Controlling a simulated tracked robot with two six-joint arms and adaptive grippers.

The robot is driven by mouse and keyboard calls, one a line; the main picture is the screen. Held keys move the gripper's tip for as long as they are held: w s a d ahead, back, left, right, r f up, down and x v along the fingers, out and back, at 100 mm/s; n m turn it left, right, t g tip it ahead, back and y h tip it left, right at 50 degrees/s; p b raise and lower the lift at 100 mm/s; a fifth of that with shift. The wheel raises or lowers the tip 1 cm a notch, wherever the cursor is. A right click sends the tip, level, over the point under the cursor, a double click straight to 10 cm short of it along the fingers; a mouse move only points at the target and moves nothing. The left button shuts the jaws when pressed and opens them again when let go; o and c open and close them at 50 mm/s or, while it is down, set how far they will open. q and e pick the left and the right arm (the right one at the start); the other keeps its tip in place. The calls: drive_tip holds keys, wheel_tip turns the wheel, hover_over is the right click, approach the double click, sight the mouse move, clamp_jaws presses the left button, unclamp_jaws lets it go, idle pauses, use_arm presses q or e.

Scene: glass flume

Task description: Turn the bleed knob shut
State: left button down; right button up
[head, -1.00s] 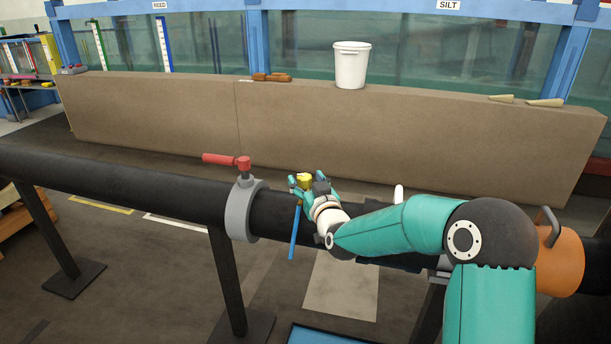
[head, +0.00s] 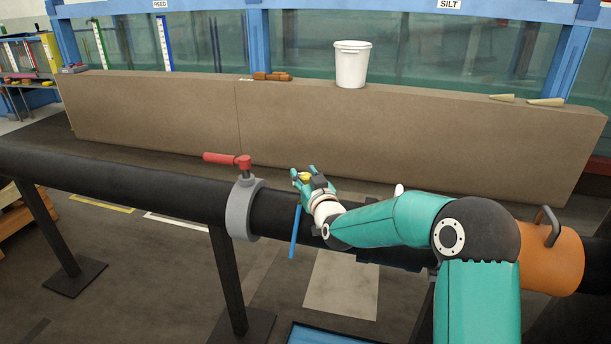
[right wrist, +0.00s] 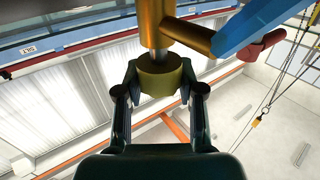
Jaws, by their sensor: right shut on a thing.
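The bleed knob (head: 303,177) is a small yellow piece above the black pipe in the head view, mostly hidden by my right gripper (head: 305,173). In the right wrist view the yellow knob (right wrist: 160,77) sits on a grey stem between the two dark fingers of my right gripper (right wrist: 159,82), which is shut on it. An orange-yellow body (right wrist: 152,22) stands at the stem's other end. My left gripper is not in view.
The black pipe (head: 120,186) runs across the front, with a grey collar (head: 240,212) and a red handle (head: 228,160) left of my gripper. A long brown wall (head: 350,130) stands behind, bearing a white bucket (head: 351,65).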

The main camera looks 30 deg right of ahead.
drive_tip(key=shift+a+m+h, duration=0.1)
drive_tip(key=shift+m+h, duration=0.3)
drive_tip(key=shift+h, duration=0.2)
drive_tip(key=shift+m+g+h, duration=0.5)
drive_tip(key=shift+h, duration=0.2)
drive_tip(key=shift+w+a+r+m+g+h+p, duration=0.1)
drive_tip(key=shift+m+g+h+p, duration=0.5)
drive_tip(key=shift+h, duration=0.5)
drive_tip(key=m+g+h+p, duration=0.2)
drive_tip(key=m+h, duration=0.1)
drive_tip(key=shift+g, duration=0.3)
drive_tip(key=m+g+h+p, duration=0.2)
drive_tip(key=g, duration=0.1)
drive_tip(key=m+g+h+p, duration=0.2)
drive_tip(key=g, duration=0.1)
drive_tip(key=shift+m, duration=0.3)
drive_tip(key=shift+m+g+h+p, duration=0.65)
drive_tip(key=shift+m+g, duration=0.55)
drive_tip(key=shift+g, duration=0.7)
drive_tip(key=shift+m+g+p, duration=0.35)
drive_tip(key=shift+m+g, duration=0.55)
drive_tip(key=shift+g, duration=0.5)
